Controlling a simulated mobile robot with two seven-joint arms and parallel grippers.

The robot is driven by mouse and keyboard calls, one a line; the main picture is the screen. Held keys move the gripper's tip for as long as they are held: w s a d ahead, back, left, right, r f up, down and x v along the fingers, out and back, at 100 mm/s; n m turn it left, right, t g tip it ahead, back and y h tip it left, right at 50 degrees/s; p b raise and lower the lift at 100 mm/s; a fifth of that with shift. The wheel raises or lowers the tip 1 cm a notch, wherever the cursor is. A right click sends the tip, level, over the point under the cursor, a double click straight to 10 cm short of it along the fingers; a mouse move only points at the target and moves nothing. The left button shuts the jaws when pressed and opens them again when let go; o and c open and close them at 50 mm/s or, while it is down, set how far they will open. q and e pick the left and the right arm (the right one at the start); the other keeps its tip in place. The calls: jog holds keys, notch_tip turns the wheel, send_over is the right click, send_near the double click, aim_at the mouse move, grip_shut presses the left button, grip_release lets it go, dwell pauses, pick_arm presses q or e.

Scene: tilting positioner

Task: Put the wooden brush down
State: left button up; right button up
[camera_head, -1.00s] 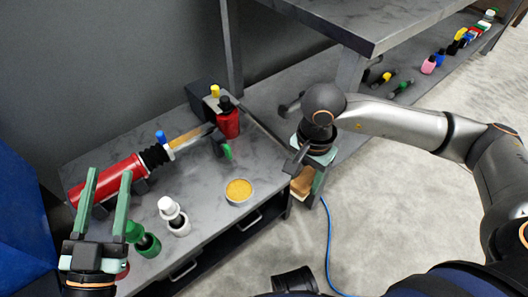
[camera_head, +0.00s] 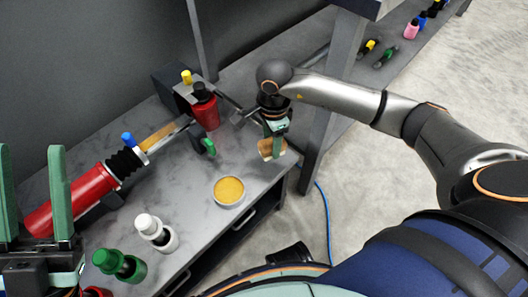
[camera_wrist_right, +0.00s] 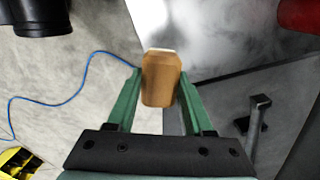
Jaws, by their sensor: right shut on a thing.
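The wooden brush (camera_head: 266,151) is a light-brown block in my right gripper (camera_head: 273,143). It shows over the right end of the grey table (camera_head: 190,226), close to the edge; whether it touches the top I cannot tell. In the right wrist view, the brush (camera_wrist_right: 161,78) sits between the two green fingers of the right gripper (camera_wrist_right: 160,90), with a thin pale strip at its far end. My left gripper (camera_head: 32,150) is at the left, its green fingers apart with nothing between them.
A round tin with yellow contents (camera_head: 228,191) stands left of the brush. A red bottle (camera_head: 204,109), a green clamp-like piece (camera_head: 208,146) and a red cylinder on a tilted holder (camera_head: 75,197) stand farther left. White (camera_head: 155,232) and green bottles (camera_head: 119,265) are in front.

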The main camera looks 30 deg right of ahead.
aim_at(265, 143)
jog(key=w+f+b, duration=0.1)
jog(key=w+f, duration=0.2)
jog(key=f, duration=0.1)
jog(key=shift+w+f+b, duration=0.4)
pick_arm(q)
jog(key=shift+w+d+f+b, duration=0.15)
jog(key=shift+f+b, duration=0.35)
jog(key=shift+f, duration=0.8)
jog(key=shift+w+d+f+b, duration=0.15)
jog(key=shift+f+b, duration=0.3)
jog(key=shift+f, duration=0.8)
pick_arm(e)
jog(key=shift+w+f, duration=0.15)
jog(key=shift+f, duration=1.55)
pick_arm(q)
jog(key=shift+s, duration=0.1)
pick_arm(e)
jog(key=shift+f, duration=0.1)
jog(key=shift+f, duration=0.15)
jog(key=o, duration=1.2)
